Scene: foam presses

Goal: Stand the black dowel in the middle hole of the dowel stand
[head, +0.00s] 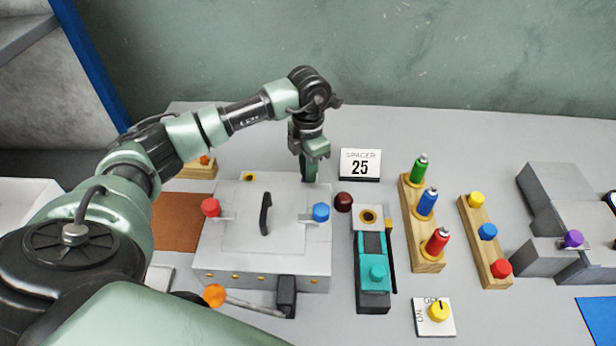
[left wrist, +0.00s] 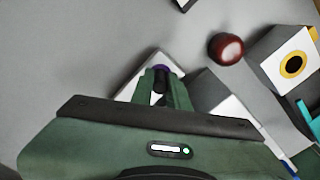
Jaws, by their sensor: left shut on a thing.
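My left gripper (head: 310,177) points down at the back right corner of the grey press box (head: 222,262). In the left wrist view its fingers (left wrist: 161,88) are shut on a small dark thing, mostly hidden between them; I cannot tell for sure that it is the black dowel. A purple rim (left wrist: 161,69) shows at the fingertips, on a pale corner. A wooden stand (head: 427,266) holds green, blue and red pegs, the blue one in the middle. A second wooden block (head: 469,218) holds yellow, blue and red knobs. I cannot tell which is the dowel stand. My right gripper is out of view.
A dark red ball (head: 343,202) lies right of the press box. A teal and black device (head: 373,300) with a thin black rod (head: 391,262) beside it stands further right. A "SPACER 25" sign (head: 360,165) stands behind. The back right tabletop is clear.

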